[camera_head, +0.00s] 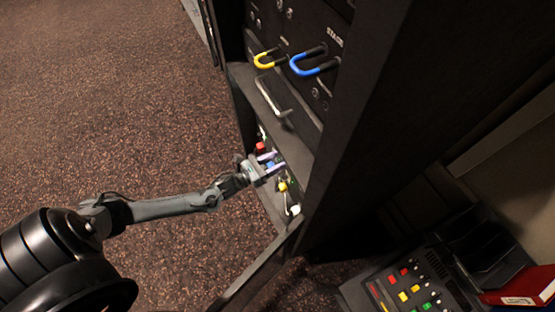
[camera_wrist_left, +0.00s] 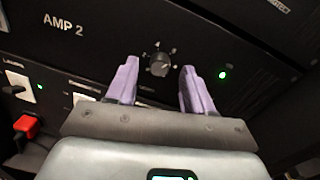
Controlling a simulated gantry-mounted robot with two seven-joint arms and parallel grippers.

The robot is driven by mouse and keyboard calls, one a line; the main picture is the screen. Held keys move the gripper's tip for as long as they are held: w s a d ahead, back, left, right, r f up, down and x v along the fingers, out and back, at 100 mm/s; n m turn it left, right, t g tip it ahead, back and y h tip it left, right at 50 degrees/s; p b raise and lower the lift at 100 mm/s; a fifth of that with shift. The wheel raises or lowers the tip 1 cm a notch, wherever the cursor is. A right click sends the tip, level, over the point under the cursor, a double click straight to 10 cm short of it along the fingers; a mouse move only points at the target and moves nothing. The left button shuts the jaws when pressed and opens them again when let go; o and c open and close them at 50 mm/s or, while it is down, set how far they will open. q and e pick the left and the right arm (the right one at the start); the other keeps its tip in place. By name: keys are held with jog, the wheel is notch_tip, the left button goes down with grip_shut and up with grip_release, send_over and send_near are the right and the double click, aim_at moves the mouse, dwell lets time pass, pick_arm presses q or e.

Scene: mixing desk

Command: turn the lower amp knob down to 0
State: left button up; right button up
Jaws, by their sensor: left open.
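The amp panel marked AMP 2 (camera_wrist_left: 63,24) fills the left wrist view. Its round dark knob (camera_wrist_left: 160,64) is ringed by small marks; its exact setting is too small to read. My left gripper (camera_head: 274,162) is open, at the low front of the dark rack in the head view. In the left wrist view its two purple fingertips (camera_wrist_left: 160,70) stand on either side of the knob, with gaps and no clear contact. The knob cannot be made out in the head view. My right gripper is not in view.
A red switch (camera_wrist_left: 24,124) and a green light (camera_wrist_left: 222,75) are near the gripper. A mixing console (camera_head: 405,287) is at lower right. Open carpet lies left.

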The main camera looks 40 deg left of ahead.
pick_arm(q)
jog(key=shift+w+d, duration=0.2)
jog(key=shift+w, duration=0.45)
jog(key=shift+c, duration=0.2)
grip_shut()
